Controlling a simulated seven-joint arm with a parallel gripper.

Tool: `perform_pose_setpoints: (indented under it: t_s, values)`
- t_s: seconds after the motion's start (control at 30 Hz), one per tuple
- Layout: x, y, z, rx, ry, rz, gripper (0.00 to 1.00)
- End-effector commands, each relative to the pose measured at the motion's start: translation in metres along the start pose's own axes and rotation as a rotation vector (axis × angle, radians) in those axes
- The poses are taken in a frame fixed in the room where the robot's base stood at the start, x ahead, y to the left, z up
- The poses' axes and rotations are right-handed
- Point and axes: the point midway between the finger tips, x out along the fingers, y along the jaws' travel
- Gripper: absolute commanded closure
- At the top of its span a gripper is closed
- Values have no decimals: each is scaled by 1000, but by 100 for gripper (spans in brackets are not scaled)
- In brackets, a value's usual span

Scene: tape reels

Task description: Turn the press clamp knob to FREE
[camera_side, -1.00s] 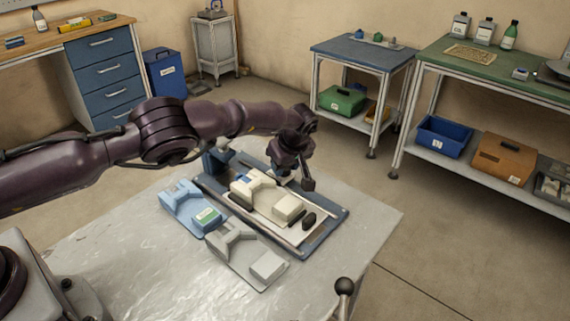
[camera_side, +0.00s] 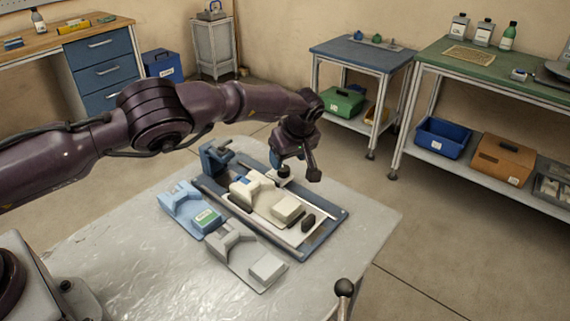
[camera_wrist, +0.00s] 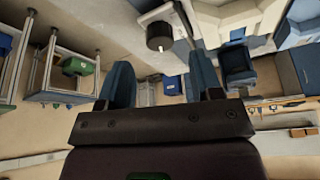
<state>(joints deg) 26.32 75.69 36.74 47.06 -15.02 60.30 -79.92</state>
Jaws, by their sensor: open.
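A round black knob (camera_side: 284,171) stands on a small white base at the far right side of the blue press frame (camera_side: 333,226). It shows larger in the wrist view (camera_wrist: 160,36), ahead of and between my finger lines. I cannot read any FREE marking or tell how the knob is turned. My gripper (camera_wrist: 159,60) is open, with two blue fingers apart and nothing between them. In the side view my gripper (camera_side: 279,160) is just above the knob, partly hidden by my wrist. No contact with the knob is clear.
A cream fixture (camera_side: 250,188) and a black oval piece (camera_side: 308,222) lie within the frame. A blue upright block (camera_side: 215,158) stands at its far left end. A light-blue fixture (camera_side: 180,198) and a grey one (camera_side: 230,240) lie in front. The table's near left is clear.

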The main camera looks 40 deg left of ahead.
Motion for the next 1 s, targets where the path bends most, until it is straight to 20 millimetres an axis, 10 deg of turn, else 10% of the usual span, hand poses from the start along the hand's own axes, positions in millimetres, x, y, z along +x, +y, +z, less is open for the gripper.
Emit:
perform_pose_setpoints:
  t_s: [0.4, 1.0]
  values:
    - [-76, 0, 0, 0, -1, 1, 41]
    - [-83, 0, 0, 10, -1, -1, 41]
